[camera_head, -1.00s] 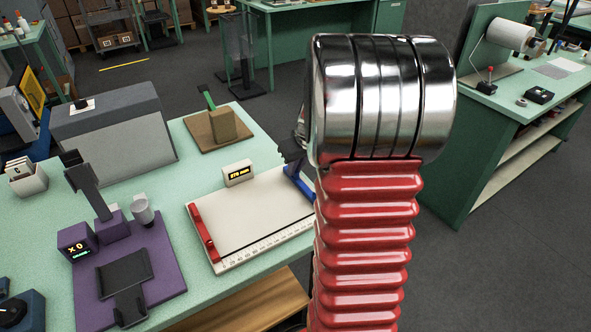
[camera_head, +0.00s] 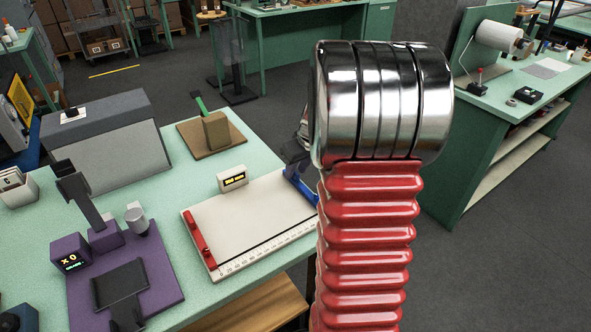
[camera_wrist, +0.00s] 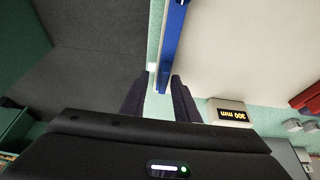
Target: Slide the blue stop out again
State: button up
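The blue stop (camera_head: 300,187) is at the right end of the white measuring board (camera_head: 245,218), partly hidden by my red arm in the head view. In the wrist view the blue stop (camera_wrist: 172,45) runs down from the top edge, its near end between my fingers. My gripper (camera_wrist: 161,75) is open, with a gap beside the stop's left side; contact on the right side cannot be told. The display (camera_head: 233,178) behind the board reads 300 mm, also in the wrist view (camera_wrist: 228,112).
A red fixed piece (camera_head: 197,238) sits at the board's left end. A purple stand (camera_head: 165,285) is to its left, and a brown block on a board (camera_head: 215,135) stands behind. The grey floor (camera_wrist: 90,60) shows left of the table edge.

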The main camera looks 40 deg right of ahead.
aim_at(307, 189)
jog(key=v, duration=1.3)
jog(key=shift+r, duration=0.35)
jog(key=shift+s, duration=0.1)
jog(key=s+a, duration=0.4)
jog(key=a, duration=0.6)
jog(key=s+a+n, duration=0.1)
jog(key=s+a, duration=0.4)
jog(key=a, duration=0.6)
jog(key=s+a+t, duration=0.1)
jog(key=s+a, duration=0.4)
jog(key=a, duration=0.6)
jog(key=shift+r+y, duration=0.25)
jog(key=shift+y, duration=0.05)
